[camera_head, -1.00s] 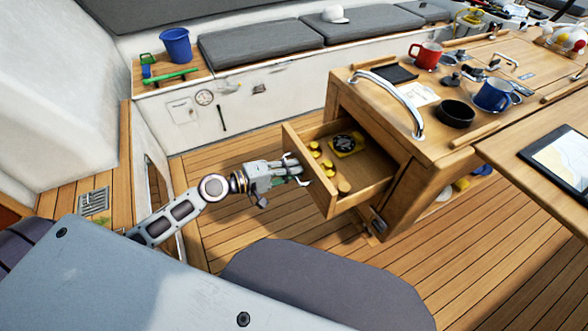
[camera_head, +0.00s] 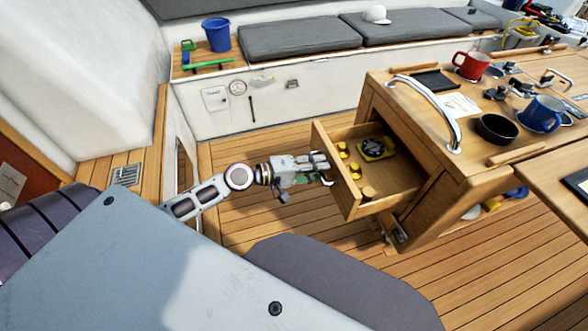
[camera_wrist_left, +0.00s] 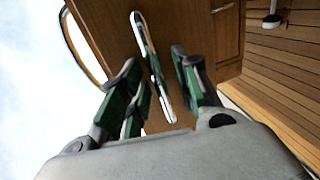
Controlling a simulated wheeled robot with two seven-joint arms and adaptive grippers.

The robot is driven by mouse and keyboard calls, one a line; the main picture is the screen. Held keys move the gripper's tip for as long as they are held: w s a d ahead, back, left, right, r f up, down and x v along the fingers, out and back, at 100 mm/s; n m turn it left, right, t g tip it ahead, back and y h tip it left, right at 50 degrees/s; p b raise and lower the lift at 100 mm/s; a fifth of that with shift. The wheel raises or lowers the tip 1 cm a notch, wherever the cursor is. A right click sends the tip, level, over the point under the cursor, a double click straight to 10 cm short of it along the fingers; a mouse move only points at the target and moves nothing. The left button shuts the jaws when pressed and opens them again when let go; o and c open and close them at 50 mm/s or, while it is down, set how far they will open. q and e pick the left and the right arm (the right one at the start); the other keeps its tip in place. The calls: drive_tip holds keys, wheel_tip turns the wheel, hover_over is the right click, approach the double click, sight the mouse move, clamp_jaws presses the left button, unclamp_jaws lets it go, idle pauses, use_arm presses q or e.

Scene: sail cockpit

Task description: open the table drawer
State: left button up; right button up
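The wooden table drawer (camera_head: 355,211) stands pulled out of the wooden table (camera_head: 410,140), and its inside shows. My left gripper (camera_head: 326,170) is at the outer face of the drawer front. In the left wrist view my left gripper (camera_wrist_left: 160,75) has its green-and-black fingers apart. The long metal drawer handle (camera_wrist_left: 152,62) runs between them, closer to the left-hand fingers. A gap shows between the handle and the right-hand finger. The drawer front (camera_wrist_left: 105,30) fills much of that view. My right gripper is not in view.
Several small yellow pieces (camera_head: 368,193) and a black-and-yellow item (camera_head: 375,148) lie in the drawer. A red mug (camera_head: 472,66), a blue mug (camera_head: 540,114) and a black bowl (camera_head: 496,129) stand on the table.

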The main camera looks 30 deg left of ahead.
use_arm(q)
drive_tip(key=v, duration=1.1)
drive_tip(key=shift+s+a, duration=0.3)
idle(0.6)
idle(0.6)
